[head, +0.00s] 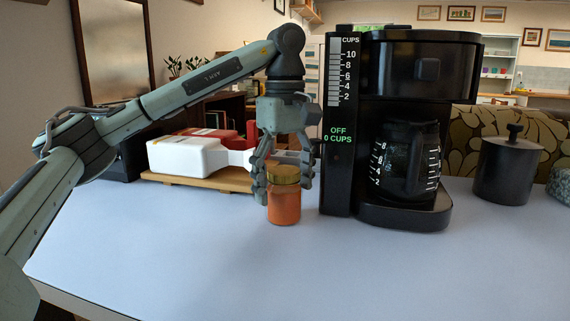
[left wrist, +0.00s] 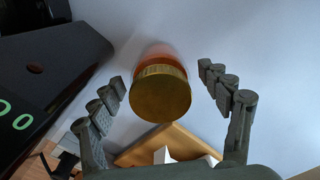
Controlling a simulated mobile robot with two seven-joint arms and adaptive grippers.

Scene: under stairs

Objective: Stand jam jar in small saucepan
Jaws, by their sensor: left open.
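The jam jar (head: 285,207), orange with a gold lid, stands upright on the pale table left of the coffee maker. My left gripper (head: 284,186) points down over it, open, with one finger on each side of the lid. In the left wrist view the jar's gold lid (left wrist: 160,94) lies between the two spread fingers, with a visible gap on both sides. No open saucepan shows clearly; a dark lidded pot (head: 502,174) with a knob stands at the right, and I cannot tell whether it is a saucepan. My right gripper is out of view.
A tall black coffee maker (head: 425,80) with a glass carafe stands close to the right of the jar. A wooden board (head: 205,181) with a white object (head: 180,157) and a red one lies behind left. The table front is clear.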

